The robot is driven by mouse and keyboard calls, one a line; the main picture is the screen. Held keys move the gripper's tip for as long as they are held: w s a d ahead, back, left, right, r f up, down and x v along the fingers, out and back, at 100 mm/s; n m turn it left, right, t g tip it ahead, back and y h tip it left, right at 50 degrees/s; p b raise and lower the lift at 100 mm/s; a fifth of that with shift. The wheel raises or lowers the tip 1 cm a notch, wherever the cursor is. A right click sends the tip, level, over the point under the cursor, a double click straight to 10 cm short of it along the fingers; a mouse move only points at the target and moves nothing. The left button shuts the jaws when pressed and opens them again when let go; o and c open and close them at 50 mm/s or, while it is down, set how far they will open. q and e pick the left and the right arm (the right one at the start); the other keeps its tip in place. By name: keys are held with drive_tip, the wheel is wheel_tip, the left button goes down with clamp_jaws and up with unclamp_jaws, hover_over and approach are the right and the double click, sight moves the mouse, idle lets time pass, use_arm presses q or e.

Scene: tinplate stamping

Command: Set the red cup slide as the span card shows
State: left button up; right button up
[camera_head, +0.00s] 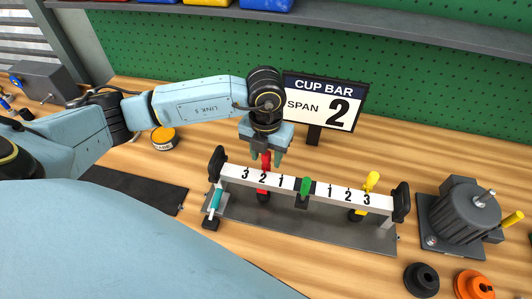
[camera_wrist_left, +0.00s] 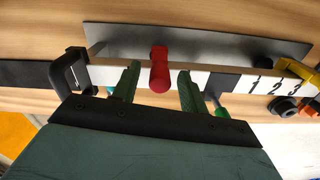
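The span card (camera_head: 318,101) reads "CUP BAR SPAN 2". My left gripper (camera_head: 266,156) is over the red handle. In the left wrist view the red handle (camera_wrist_left: 159,70) lies between its open fingers (camera_wrist_left: 159,86), with gaps on both sides. My right gripper is out of view.
The bar stands over a grey metal plate (camera_head: 330,235). A grey motor-like unit (camera_head: 468,208) stands at the right, with black (camera_head: 421,279) and orange (camera_head: 474,285) round parts before it. A dark mat (camera_head: 135,188) and yellow tin (camera_head: 164,137) lie left.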

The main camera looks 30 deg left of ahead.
use_arm(q)
wheel_tip(320, 180, up, 13)
drive_tip(key=shift+r+b, duration=0.2)
drive_tip(key=shift+b, duration=0.15)
idle(0.3)
idle(0.4)
